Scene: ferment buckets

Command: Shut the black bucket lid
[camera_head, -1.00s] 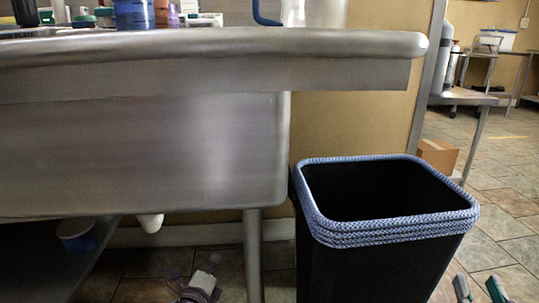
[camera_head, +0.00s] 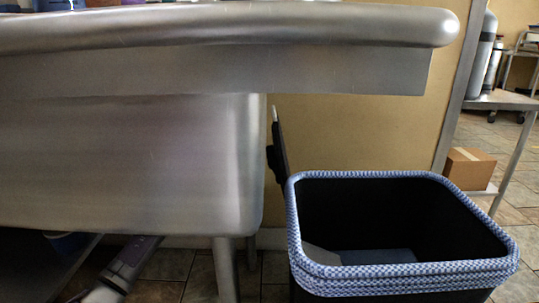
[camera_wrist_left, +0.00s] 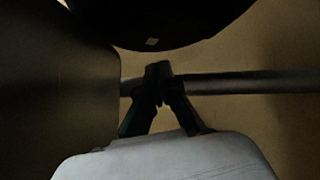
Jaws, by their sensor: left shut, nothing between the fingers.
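The black bucket (camera_head: 400,210) stands right of the steel sink in the head view. Its mouth is open, with a blue-and-white patterned band (camera_head: 405,272) around the rim. A thin dark upright piece (camera_head: 280,145) rises at its left edge; it may be the lid seen edge-on, but I cannot be sure. My left arm shows at the lower left under the sink; its gripper is not clearly visible there. In the left wrist view my left gripper (camera_wrist_left: 162,80) is shut and empty, fingertips together. A dark rounded shape fills the top of that view. My right gripper is out of view.
The steel sink (camera_head: 120,150) overhangs the left side, with a leg (camera_head: 225,270) close to the bucket. A cardboard box (camera_head: 470,168) sits on a low shelf at the right. Tiled floor is free to the right of the bucket.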

